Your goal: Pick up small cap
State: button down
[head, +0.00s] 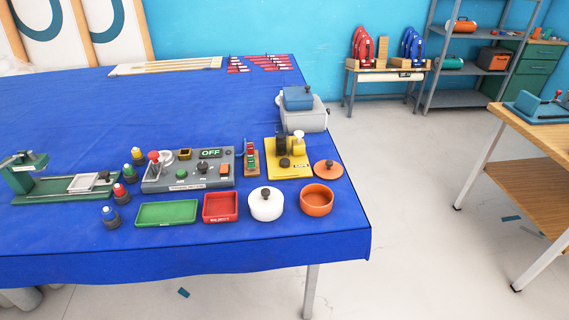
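No single object is clearly marked as the small cap, and I cannot tell which one it is. A yellow plate (273,172) on the blue table holds a tall black cylinder (281,146), a cream-topped piece (298,141) and a short dark round piece (285,162). Small dark-based pieces with a yellow top (137,153), a green top (127,168), a red top (119,189) and a blue top (108,212) stand left of centre. An orange lid (328,170) with a dark knob lies right of the plate. My gripper is not in view.
A grey control box (190,183) reads OFF. In front are a green tray (167,213), a red tray (220,208), a white lidded pot (266,204) and an orange bowl (316,200). A green device (60,189) stands left. The blue tabletop (130,105) behind is largely clear.

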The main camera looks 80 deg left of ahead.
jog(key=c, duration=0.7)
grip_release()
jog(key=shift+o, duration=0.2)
